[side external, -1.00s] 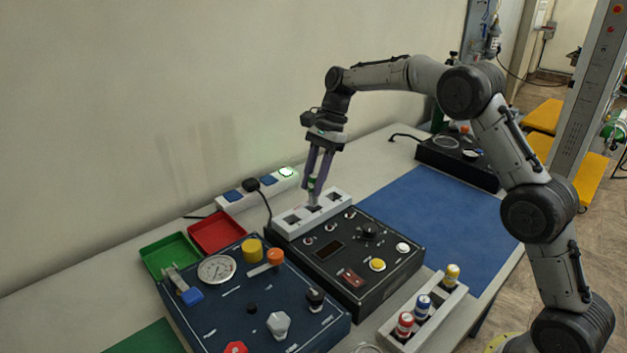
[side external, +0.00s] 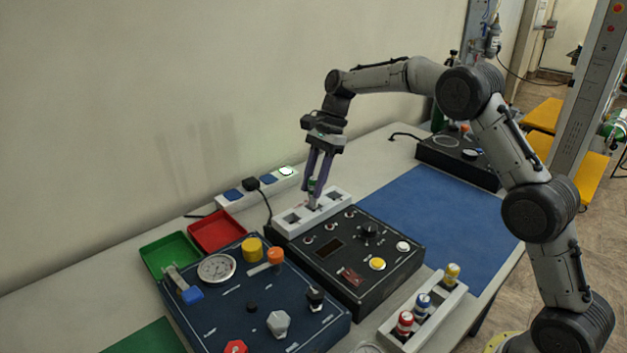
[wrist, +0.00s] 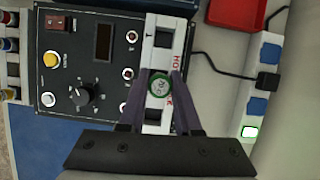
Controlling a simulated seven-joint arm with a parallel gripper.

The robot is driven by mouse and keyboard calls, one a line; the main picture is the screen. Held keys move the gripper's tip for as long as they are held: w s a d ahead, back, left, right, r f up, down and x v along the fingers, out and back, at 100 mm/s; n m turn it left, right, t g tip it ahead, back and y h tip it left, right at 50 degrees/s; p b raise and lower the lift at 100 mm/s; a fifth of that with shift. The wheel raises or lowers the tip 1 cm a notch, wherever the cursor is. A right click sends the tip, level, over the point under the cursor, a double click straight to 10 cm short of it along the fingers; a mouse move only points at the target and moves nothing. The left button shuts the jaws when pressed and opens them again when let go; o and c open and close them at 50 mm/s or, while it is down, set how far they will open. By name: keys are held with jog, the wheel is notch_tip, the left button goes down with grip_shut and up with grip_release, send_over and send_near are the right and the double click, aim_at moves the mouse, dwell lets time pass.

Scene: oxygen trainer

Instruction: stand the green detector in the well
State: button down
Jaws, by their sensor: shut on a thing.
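The green detector (wrist: 159,85) shows its round green-rimmed top in the wrist view, between the fingertips of my gripper (wrist: 160,88). In the side view my gripper (side external: 314,185) is shut on it and points down at the white well block (side external: 292,224). The detector is roughly upright over the middle of that block, with its lower end at or close to the block's top. I cannot tell whether it is inside a well. Dark openings show on both sides of it in the wrist view, in the white block (wrist: 166,22).
A black control box (side external: 340,278) stands directly beside the block. A white power strip (side external: 233,205) with a black plug and cable lies behind it. A rack (side external: 392,340) holds red, blue and yellow-capped detectors. A blue mat (side external: 420,215) is clear.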

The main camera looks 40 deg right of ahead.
jog(key=shift+f, duration=0.2)
jog(key=shift+f, duration=0.7)
jog(key=shift+f, duration=0.3)
jog(key=c, duration=0.5)
grip_release()
jog(key=shift+f, duration=0.1)
